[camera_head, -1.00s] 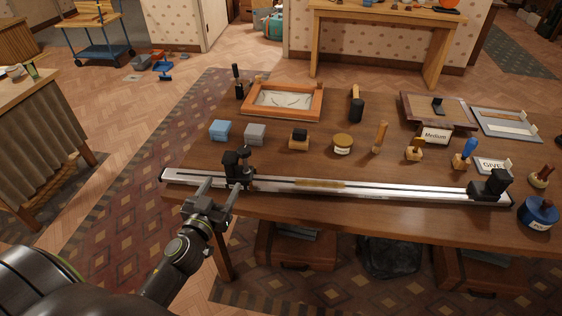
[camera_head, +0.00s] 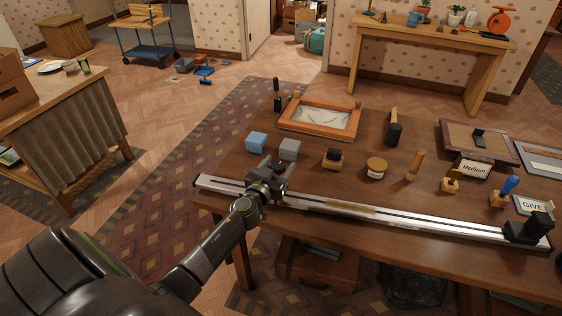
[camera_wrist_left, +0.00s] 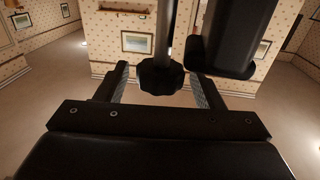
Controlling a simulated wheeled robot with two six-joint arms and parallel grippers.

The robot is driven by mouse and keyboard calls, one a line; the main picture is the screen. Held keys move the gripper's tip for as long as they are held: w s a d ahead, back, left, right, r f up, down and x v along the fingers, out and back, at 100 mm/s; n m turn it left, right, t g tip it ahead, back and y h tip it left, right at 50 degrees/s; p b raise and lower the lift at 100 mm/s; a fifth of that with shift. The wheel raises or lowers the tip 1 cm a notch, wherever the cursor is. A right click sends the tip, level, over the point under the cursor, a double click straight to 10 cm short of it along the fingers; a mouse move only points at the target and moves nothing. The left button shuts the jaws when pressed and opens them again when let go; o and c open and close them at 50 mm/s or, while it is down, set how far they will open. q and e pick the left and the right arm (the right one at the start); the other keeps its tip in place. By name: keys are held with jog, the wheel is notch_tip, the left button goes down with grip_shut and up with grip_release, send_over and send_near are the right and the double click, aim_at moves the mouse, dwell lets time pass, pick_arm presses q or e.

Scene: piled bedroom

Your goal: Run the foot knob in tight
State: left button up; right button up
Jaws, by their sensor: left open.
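A long silver rail (camera_head: 400,222) lies along the front edge of the brown table, with a black clamp block (camera_head: 529,228) near its right end. My left gripper (camera_head: 275,176) is at the rail's left end and covers most of the black fitting there. In the left wrist view, a black lobed knob (camera_wrist_left: 161,77) on a metal rod (camera_wrist_left: 166,30) sits between the fingers of my open left gripper (camera_wrist_left: 161,88). Gaps show on both sides of the knob. A black block (camera_wrist_left: 236,38) hangs to the right of the rod. My right gripper is not in view.
A blue block (camera_head: 256,142) and a grey block (camera_head: 289,149) stand just behind my gripper. A framed tray (camera_head: 291,124), stamps and a round tin (camera_head: 376,168) lie farther back and right. Floor is open left of the table.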

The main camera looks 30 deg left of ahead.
pick_arm(q)
jog(key=shift+w+a, duration=0.1)
jog(key=shift+w, duration=0.95)
jog(key=c, duration=1)
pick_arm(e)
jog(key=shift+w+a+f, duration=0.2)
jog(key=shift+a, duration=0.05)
